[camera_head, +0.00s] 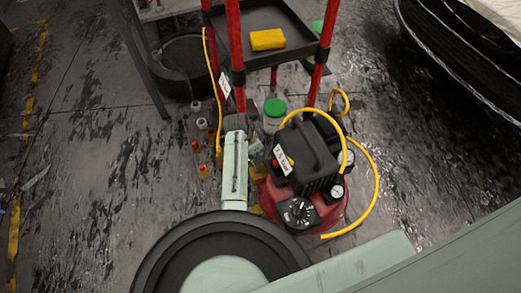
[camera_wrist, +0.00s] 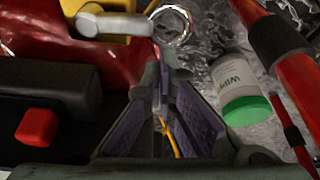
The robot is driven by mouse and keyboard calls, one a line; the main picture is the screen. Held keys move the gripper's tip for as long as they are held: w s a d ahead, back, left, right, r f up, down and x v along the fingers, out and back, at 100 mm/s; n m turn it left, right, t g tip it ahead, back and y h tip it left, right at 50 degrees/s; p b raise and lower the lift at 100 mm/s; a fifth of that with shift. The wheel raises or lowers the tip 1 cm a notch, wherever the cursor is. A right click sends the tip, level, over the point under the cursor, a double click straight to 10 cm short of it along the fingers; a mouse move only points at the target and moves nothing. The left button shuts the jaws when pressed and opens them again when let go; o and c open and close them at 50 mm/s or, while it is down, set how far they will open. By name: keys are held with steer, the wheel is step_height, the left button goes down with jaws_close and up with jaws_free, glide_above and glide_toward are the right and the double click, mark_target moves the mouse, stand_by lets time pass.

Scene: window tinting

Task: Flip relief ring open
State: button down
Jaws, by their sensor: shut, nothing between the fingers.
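The relief ring (camera_wrist: 172,24) is a thin silver ring at the top middle of the wrist view, beside a grey metal fitting (camera_wrist: 110,25) on the red and yellow compressor parts. My gripper (camera_wrist: 168,72) is shut and empty. Its fingertips are just below the ring in that picture; I cannot tell whether they touch it. The red compressor (camera_head: 305,180) with its black top stands on the floor in the head view, with my arm reaching down at its left side. I cannot make out the ring in the head view.
A white wipes tub with a green lid (camera_head: 274,112) stands behind the compressor; it also shows in the wrist view (camera_wrist: 240,92). Red cart legs (camera_head: 236,50) rise close by. A yellow hose (camera_head: 374,190) loops at the right. Small bottles (camera_head: 202,124) stand left of my arm.

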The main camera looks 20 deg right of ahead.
steer(key=a+n+p, duration=0.1)
steer(key=n+t+p, duration=0.1)
steer(key=n, duration=0.1)
steer(key=a+n+p, duration=0.1)
steer(key=shift+w+a+r+n+y+p, duration=0.2)
steer(key=shift+a+n+y+p, duration=0.1)
steer(key=shift+a+n, duration=0.1)
steer(key=n, duration=0.1)
steer(key=a+n+t+p, duration=0.1)
steer(key=n, duration=0.1)
steer(key=a+n+y+p, duration=0.1)
steer(key=shift+s+a+f, duration=0.1)
steer(key=shift+s+a, duration=0.1)
steer(key=shift+s, duration=0.05)
steer(key=shift+s+a+f+p, duration=0.1)
steer(key=shift+s+a+p, duration=0.15)
steer(key=shift+a+p, duration=0.35)
steer(key=shift+a, duration=0.1)
steer(key=shift+w+a, duration=0.45)
steer(key=shift+a, duration=0.15)
